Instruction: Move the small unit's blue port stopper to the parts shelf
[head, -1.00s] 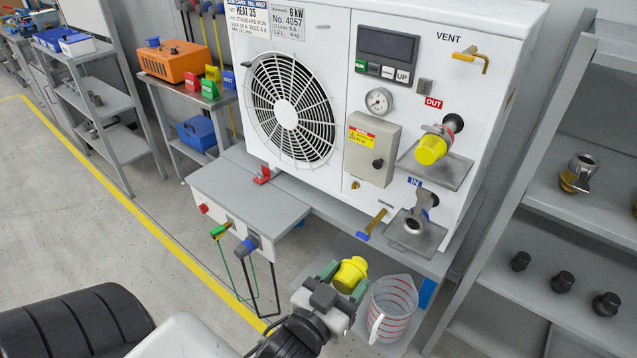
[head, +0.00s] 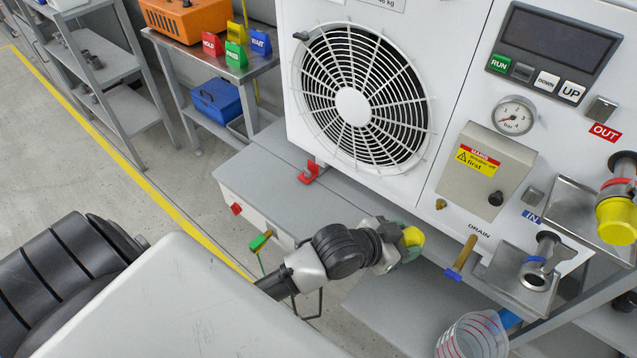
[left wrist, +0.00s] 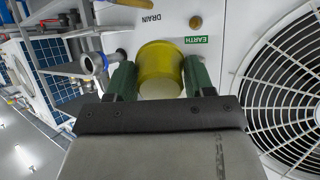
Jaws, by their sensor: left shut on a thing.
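My left gripper (head: 408,242) is shut on a yellow stopper (head: 414,236), in front of the large white unit (head: 455,75), left of its drain lever. In the left wrist view the yellow stopper (left wrist: 160,68) sits between the green fingers of the left gripper (left wrist: 160,82). Another yellow stopper (head: 617,220) is on the OUT port at the right edge. The IN port (head: 536,276) has a blue ring and is open, with no stopper in it. I make out no blue stopper. My right gripper is not in view.
A clear jug with red marks (head: 473,338) stands low at the front. The drain lever (head: 462,258) sticks out right of my gripper. A grey shelf (head: 105,65) with dark fittings stands at the far left. The floor at left is clear.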

